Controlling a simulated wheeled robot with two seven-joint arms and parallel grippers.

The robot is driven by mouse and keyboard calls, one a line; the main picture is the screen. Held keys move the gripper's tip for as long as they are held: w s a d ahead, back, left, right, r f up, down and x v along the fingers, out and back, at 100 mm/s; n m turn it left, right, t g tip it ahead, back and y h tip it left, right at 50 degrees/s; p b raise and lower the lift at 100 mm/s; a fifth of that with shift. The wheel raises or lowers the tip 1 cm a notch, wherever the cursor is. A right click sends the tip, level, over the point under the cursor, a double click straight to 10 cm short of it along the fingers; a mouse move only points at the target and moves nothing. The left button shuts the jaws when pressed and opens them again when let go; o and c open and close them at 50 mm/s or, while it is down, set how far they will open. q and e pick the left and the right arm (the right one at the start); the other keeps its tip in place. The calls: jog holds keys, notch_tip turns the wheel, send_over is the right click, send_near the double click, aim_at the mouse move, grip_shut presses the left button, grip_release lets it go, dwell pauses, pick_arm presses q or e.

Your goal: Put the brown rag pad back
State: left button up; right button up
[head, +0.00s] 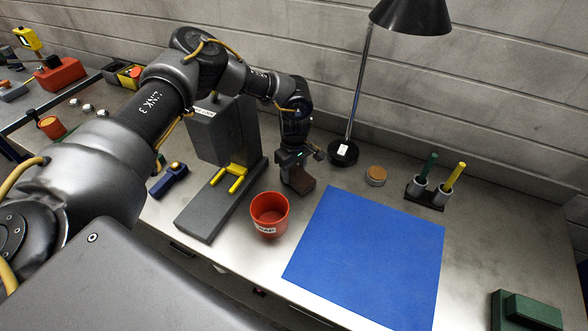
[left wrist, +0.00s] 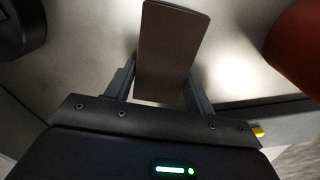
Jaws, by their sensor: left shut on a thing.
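The brown rag pad (head: 300,183) is a flat brown block near the middle of the bench, between the red cup and the lamp base. My left gripper (head: 297,165) points down and is shut on the pad. In the left wrist view the brown pad (left wrist: 170,45) stands out between the two fingers of the left gripper (left wrist: 160,85). I cannot tell whether the pad touches the bench. My right gripper is out of view.
A red labelled cup (head: 269,215) stands close by, left of the blue mat (head: 370,255). A grey press with yellow handle (head: 238,178) is left of it. The black lamp base (head: 343,152), a round tin (head: 376,176) and a marker holder (head: 427,194) stand behind the mat.

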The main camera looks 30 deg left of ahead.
aim_at(294, 172)
pick_arm(q)
jog(key=shift+f, duration=0.2)
jog(key=o, duration=0.9)
jog(key=shift+o, duration=0.2)
jog(key=shift+r, duration=0.1)
jog(key=shift+r, duration=0.15)
notch_tip(294, 172, up, 12)
jog(key=b, duration=0.3)
